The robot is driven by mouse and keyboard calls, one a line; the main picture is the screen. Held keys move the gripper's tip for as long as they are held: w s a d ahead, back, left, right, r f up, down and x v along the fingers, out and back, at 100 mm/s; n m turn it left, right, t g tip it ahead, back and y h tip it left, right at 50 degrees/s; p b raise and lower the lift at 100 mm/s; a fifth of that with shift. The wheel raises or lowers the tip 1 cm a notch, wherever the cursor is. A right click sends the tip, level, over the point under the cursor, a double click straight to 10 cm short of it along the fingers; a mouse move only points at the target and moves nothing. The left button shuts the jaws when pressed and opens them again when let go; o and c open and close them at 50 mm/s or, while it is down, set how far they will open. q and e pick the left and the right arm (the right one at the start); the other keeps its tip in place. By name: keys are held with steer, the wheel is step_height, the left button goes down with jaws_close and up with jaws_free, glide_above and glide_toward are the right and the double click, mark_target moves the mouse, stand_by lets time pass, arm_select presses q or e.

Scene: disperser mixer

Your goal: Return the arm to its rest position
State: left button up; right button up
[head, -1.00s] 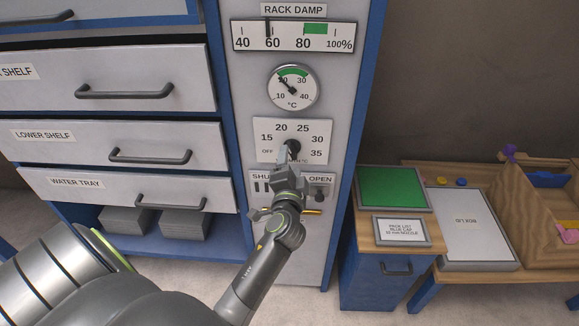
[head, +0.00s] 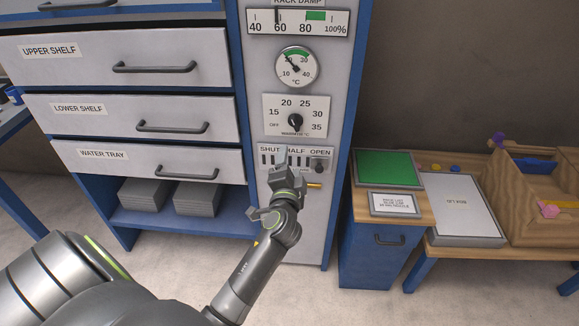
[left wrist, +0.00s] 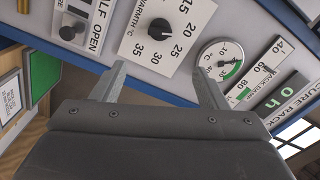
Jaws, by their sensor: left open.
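My left gripper (head: 282,160) is in front of the control panel (head: 312,230), below the warmth dial (head: 295,121) and over the SHUT/HALF/OPEN slider plate (head: 284,151). In the left wrist view its two fingers (left wrist: 160,85) are spread apart with nothing between them. The black warmth knob also shows in the left wrist view (left wrist: 159,28), beyond the fingers and clear of them. My right gripper is in neither view.
Drawers marked upper shelf (head: 130,66), lower shelf (head: 150,123) and water tray (head: 140,160) stand left of the panel. A low cabinet (head: 380,255) with a green pad (head: 387,167) and a table with a wooden box (head: 530,225) are at right. Floor in front is clear.

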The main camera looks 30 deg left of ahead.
arm_select(q)
steer(key=s+f+g+h, duration=0.2)
steer(key=f, duration=0.9)
steer(key=s+f+g+h, duration=0.1)
steer(key=s+f+g, duration=0.1)
steer(key=f, duration=0.9)
steer(key=s+d+f+n+g+h, duration=0.1)
steer(key=s+f+n+g+h, duration=0.2)
steer(key=s+f, duration=1)
steer(key=s+f+n+g, duration=0.2)
steer(key=s+f, duration=0.4)
steer(key=s, duration=0.4)
steer(key=s+d+f+n+g+h, duration=0.1)
steer(key=s+f+g, duration=0.2)
steer(key=s+f, duration=0.3)
steer(key=s+f+n+g, duration=0.2)
steer(key=s+f, duration=0.4)
steer(key=s, duration=0.9)
steer(key=shift+d+f+n+g, duration=0.15)
steer(key=shift+d+n+g, duration=0.15)
steer(key=shift+d, duration=0.05)
